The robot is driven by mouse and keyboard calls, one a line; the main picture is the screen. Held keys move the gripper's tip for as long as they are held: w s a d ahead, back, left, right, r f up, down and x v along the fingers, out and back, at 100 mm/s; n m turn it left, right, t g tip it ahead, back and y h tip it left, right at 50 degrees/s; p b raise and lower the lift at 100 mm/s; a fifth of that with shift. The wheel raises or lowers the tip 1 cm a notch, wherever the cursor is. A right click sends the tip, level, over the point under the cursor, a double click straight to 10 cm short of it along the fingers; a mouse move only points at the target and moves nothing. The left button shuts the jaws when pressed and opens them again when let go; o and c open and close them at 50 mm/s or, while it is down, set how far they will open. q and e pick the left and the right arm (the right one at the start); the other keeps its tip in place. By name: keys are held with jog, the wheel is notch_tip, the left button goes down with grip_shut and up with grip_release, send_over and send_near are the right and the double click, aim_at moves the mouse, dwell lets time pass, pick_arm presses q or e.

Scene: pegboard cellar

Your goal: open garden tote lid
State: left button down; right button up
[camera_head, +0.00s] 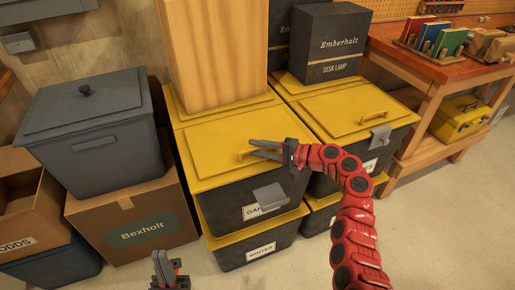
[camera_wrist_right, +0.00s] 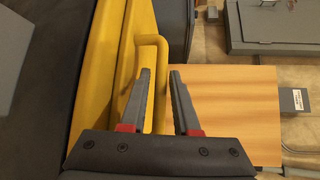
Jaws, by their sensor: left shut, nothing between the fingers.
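The garden tote (camera_head: 225,194) is a dark bin with a yellow lid (camera_head: 220,150), on top of another tote. Its label is partly covered, with only "GA" readable. The lid lies shut. A grey latch plate (camera_head: 270,196) sticks out at its front, below the lid edge. My right gripper (camera_head: 266,150) is at the lid's yellow handle (camera_head: 243,155). In the right wrist view, the handle (camera_wrist_right: 160,42) passes between the open fingers (camera_wrist_right: 160,80), with a gap on the right-hand side. My left gripper (camera_head: 165,266) is shut and empty, low in front of the totes.
A tall wooden box (camera_head: 215,55) stands behind the lid. A second yellow-lidded tote (camera_head: 345,108) is at the right, with a black desk lamp box (camera_head: 328,45) behind it. A cardboard box (camera_head: 140,220) bearing a grey bin (camera_head: 95,140) is at the left. Floor at front right is clear.

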jog(key=shift+w+a, duration=0.1)
jog(key=shift+a, duration=0.05)
jog(key=shift+c, duration=0.2)
grip_shut()
dwell(1.2)
